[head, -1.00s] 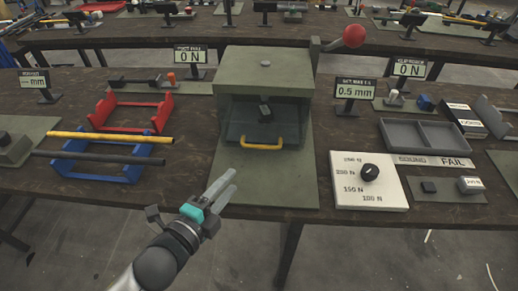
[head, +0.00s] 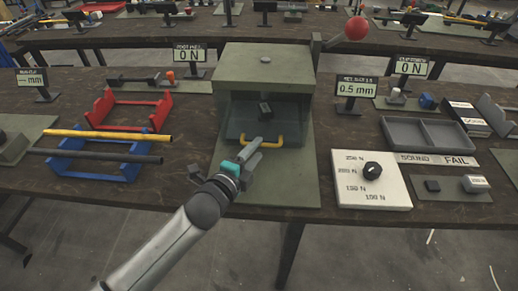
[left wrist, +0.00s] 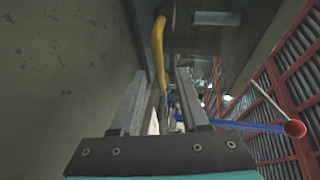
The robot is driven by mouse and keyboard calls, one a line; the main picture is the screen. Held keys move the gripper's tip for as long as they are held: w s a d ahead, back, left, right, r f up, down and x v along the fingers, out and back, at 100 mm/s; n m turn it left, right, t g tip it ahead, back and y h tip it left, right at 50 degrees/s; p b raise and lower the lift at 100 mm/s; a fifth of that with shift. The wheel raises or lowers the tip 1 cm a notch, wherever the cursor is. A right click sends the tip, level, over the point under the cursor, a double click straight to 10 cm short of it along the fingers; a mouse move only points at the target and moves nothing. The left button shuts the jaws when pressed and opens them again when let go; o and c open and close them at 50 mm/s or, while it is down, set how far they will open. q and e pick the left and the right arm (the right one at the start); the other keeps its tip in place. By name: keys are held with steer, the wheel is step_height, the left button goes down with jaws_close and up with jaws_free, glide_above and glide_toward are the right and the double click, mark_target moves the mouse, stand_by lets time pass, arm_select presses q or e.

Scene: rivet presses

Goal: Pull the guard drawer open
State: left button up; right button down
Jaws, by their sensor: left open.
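The guard drawer (head: 240,123) is a dark see-through panel low in the front of the green press (head: 265,62). Its yellow handle (head: 283,141) runs across the front, and part of it is hidden behind my gripper. My left gripper (head: 256,150) is open, just in front of the handle at its left half. In the left wrist view the yellow handle (left wrist: 158,50) stands beyond the fingertips, between the two fingers (left wrist: 160,95). I cannot tell whether they touch it. My right gripper is not in view.
A red-knobbed lever (head: 356,28) rises at the press's right. A white dial plate (head: 345,190) and a grey two-part tray (head: 400,130) lie to the right. Blue and red racks with rods (head: 100,135) stand at left. The green base plate (head: 290,185) before the press is clear.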

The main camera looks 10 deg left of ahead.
arm_select(q)
steer(key=shift+x, duration=1.2)
jaws_close()
stand_by(0.6)
